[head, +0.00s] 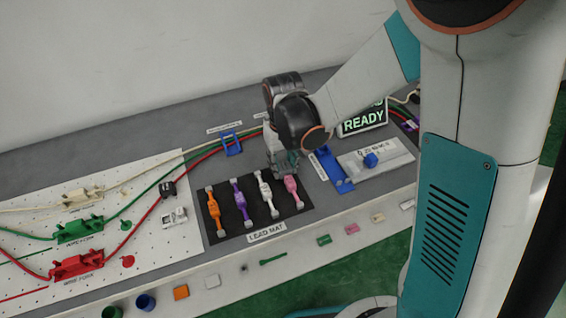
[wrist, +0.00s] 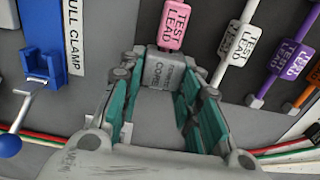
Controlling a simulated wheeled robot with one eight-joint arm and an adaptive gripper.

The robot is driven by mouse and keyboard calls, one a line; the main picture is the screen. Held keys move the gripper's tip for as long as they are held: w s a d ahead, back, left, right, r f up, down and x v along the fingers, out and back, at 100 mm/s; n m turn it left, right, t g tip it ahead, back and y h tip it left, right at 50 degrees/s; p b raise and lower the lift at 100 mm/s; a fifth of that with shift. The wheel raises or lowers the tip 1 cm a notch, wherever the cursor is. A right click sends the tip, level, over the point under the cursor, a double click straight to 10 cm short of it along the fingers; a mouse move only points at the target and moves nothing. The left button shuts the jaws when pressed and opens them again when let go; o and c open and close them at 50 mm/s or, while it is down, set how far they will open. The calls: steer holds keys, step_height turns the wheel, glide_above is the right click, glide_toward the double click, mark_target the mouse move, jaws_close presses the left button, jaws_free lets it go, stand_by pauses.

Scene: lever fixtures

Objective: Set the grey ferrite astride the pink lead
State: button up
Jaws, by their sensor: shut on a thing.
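The pink lead (head: 291,186) lies on the black mat, last in the row on the right. In the wrist view its pink label block (wrist: 174,24) reads TEST LEAD. The grey ferrite (wrist: 164,74), a lettered block, sits between my fingertips. My gripper (wrist: 165,80) is shut on it, pointing down at the mat's back edge by the lead's far end. In the wrist view the ferrite's front edge is close against the pink block. I cannot tell whether it touches the lead or how high it is. In the head view my gripper (head: 284,168) hides the ferrite.
White (head: 266,194), purple (head: 240,200) and orange (head: 213,211) leads lie left of the pink one on the lead mat (head: 227,213). A blue pull clamp (head: 335,171) stands close on the right. Red, green and cream cables run behind. A READY sign (head: 363,122) stands at the back.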

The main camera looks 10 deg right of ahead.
steer(key=shift+f, duration=0.35)
steer(key=o, duration=1.1)
steer(key=o, duration=0.5)
steer(key=shift+r, duration=0.2)
steer(key=shift+r+p, duration=2.25)
steer(key=shift+r, duration=1.15)
